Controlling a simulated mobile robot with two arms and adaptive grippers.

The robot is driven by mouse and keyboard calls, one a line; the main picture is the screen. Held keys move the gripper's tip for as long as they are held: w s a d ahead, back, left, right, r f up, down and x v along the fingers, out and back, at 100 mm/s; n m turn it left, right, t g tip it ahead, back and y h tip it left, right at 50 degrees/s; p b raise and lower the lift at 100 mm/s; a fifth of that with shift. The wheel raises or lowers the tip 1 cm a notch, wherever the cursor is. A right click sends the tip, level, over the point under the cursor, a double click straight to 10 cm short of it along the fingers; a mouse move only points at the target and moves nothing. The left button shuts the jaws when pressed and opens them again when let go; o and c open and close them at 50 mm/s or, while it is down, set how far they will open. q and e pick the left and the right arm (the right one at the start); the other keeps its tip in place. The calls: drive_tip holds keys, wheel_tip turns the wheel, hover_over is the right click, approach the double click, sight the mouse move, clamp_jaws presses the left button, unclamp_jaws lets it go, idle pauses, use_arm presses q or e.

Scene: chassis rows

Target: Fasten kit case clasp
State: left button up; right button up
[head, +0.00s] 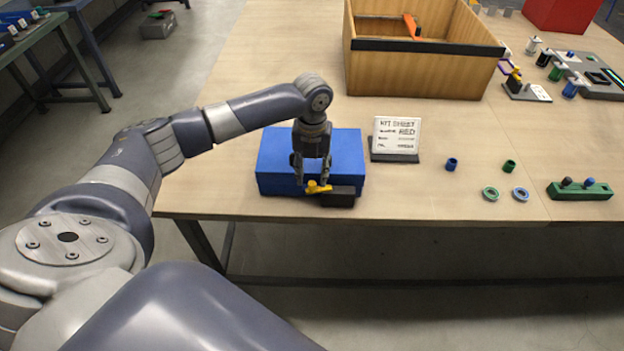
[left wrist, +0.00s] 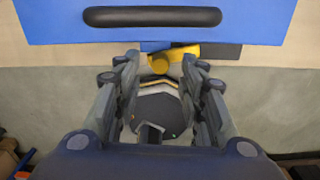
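The blue kit case (head: 275,160) lies shut near the table's front edge; the left wrist view shows its blue lid (left wrist: 50,20) with a black handle (left wrist: 152,17). A yellow clasp lever (head: 318,187) sits at the case's front side, next to a dark block (head: 340,197). My left gripper (head: 312,178) points down over the case's front edge, fingers apart. In the left wrist view the yellow lever (left wrist: 178,56) shows at the fingertips, partly behind one finger. I cannot tell whether they touch. My right gripper is in neither view.
A kit sheet card (head: 397,135) stands right of the case. A wooden box (head: 420,75) stands behind it. Small blue (head: 451,164) and green (head: 509,166) parts, rings and a green block (head: 580,193) lie to the right. Table between card and parts is clear.

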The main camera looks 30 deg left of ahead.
sight(312, 183)
use_arm(q)
wheel_tip(312, 183, up, 8)
drive_tip(key=shift+r, duration=0.15)
idle(0.3)
